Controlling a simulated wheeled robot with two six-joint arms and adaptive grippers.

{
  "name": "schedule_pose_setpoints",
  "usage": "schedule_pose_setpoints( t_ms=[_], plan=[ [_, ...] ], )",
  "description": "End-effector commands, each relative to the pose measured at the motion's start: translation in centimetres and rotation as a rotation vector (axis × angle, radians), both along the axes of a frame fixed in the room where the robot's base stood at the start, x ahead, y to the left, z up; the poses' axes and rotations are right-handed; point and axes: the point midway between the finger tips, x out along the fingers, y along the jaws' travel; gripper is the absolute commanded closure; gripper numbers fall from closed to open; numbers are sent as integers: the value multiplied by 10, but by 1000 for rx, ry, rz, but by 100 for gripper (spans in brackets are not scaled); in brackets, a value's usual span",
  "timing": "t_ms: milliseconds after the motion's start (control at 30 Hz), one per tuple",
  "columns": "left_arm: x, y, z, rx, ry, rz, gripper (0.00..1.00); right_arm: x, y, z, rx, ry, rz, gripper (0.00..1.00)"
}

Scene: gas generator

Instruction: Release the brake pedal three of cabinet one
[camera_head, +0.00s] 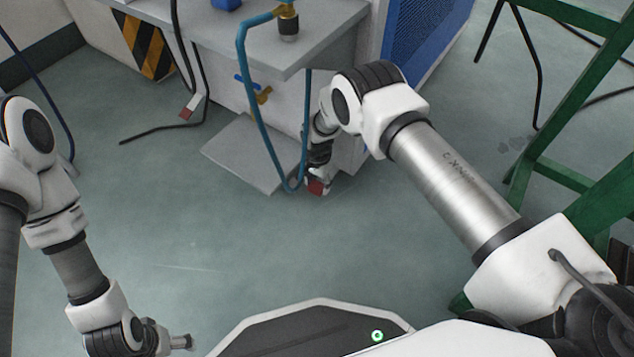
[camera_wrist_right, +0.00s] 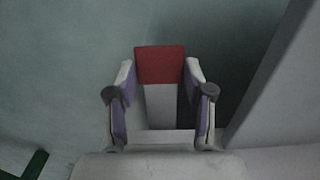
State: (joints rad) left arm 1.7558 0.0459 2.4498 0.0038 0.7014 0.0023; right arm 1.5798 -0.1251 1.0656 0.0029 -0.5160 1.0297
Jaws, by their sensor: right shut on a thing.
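A brake pedal with a red pad (camera_head: 316,187) sticks out low at the front right of the grey cabinet (camera_head: 325,40). In the right wrist view its red pad (camera_wrist_right: 160,65) and pale lever (camera_wrist_right: 160,105) lie between the two fingers. My right gripper (camera_head: 318,170) reaches down to this pedal and is shut on it; its fingers (camera_wrist_right: 160,95) flank the lever. In the head view the arm and a blue hose partly hide the grip. My left gripper (camera_head: 181,341) is low at the left, away from the cabinet, its finger opening unclear.
Another red-ended pedal (camera_head: 190,107) shows at the cabinet's left. A blue hose (camera_head: 252,100) loops down in front of the cabinet beside my right gripper. A grey plate (camera_head: 245,155) lies low before it. A green frame (camera_head: 555,110) stands right. The floor at centre left is clear.

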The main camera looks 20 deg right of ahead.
Motion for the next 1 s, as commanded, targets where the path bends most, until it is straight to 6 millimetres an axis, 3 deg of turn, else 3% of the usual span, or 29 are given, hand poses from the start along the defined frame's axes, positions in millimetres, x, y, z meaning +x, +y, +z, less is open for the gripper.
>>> schedule_pose_setpoints(
  t_ms=[433,467,500,533,867,1000],
  plan=[
    [0,0,0,0,0,0,12,6,-4,3,-2,-14,-3,100],
    [0,0,0,0,0,0,12,6,-4,3,-2,-14,-3,45],
    [0,0,0,0,0,0,12,5,-4,3,-2,-13,-3,31],
    [0,0,0,0,0,0,12,5,-4,3,-1,-12,-3,23],
    [0,0,-1,0,0,0,12,2,-2,0,0,-5,-2,23],
    [0,0,-10,0,0,0,12,0,0,-16,0,-3,-2,23]
  ],
)
